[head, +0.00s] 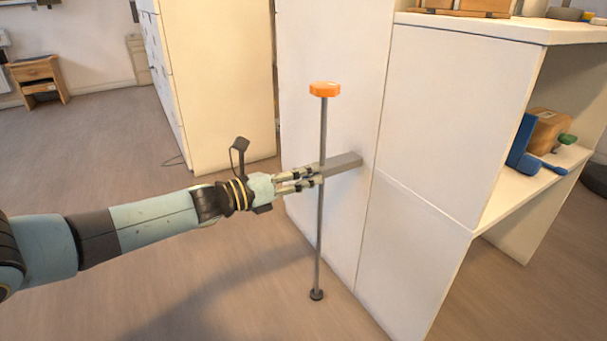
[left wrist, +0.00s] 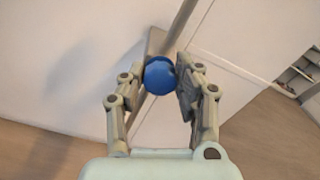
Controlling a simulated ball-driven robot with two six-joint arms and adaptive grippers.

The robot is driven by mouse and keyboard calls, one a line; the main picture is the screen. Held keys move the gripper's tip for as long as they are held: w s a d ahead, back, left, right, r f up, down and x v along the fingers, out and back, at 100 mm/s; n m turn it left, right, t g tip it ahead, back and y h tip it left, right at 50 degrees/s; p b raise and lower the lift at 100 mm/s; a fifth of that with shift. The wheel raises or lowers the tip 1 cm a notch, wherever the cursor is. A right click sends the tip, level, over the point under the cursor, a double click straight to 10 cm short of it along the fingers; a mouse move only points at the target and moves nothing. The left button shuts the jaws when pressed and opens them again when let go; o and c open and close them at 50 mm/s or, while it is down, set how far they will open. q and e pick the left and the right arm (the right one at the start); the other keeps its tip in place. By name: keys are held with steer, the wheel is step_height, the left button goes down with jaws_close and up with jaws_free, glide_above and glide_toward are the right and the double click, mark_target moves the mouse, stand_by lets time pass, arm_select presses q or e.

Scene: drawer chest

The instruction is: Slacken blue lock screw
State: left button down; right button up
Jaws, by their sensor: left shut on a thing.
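The blue lock screw (left wrist: 159,75) shows as a round blue knob in the left wrist view, between the fingers of my left gripper (left wrist: 160,80). My left gripper also shows in the head view (head: 318,176), shut on the knob, which its fingers hide there. A grey block (head: 342,163) behind the fingers reaches to the white panel. A thin upright grey rod (head: 319,230) passes by the block and the fingers. It has an orange cap (head: 324,89) on top and a dark foot (head: 316,295) near the floor. My right gripper is in neither view.
A white shelf unit (head: 460,110) stands at the right, with a cardboard-coloured box and blue items on its shelf. A cream drawer chest (head: 215,80) stands behind my left arm. The wooden floor (head: 110,140) is clear at the left.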

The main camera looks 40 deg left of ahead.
arm_select(q)
steer(key=shift+n, duration=0.8)
steer(key=shift+n+p, duration=0.35)
steer(key=shift+n, duration=0.05)
steer(key=n+p, duration=0.1)
steer(key=n, duration=0.5)
steer(key=shift+p, duration=0.3)
steer(key=n+p, duration=0.1)
steer(key=n, duration=0.3)
steer(key=shift+f+n, duration=0.15)
steer(key=shift+n, duration=1.35)
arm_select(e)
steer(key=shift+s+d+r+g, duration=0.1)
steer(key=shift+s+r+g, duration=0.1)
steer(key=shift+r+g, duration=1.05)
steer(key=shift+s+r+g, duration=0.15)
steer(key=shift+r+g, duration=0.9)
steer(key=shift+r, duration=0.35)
arm_select(q)
steer(key=shift+p, duration=0.3)
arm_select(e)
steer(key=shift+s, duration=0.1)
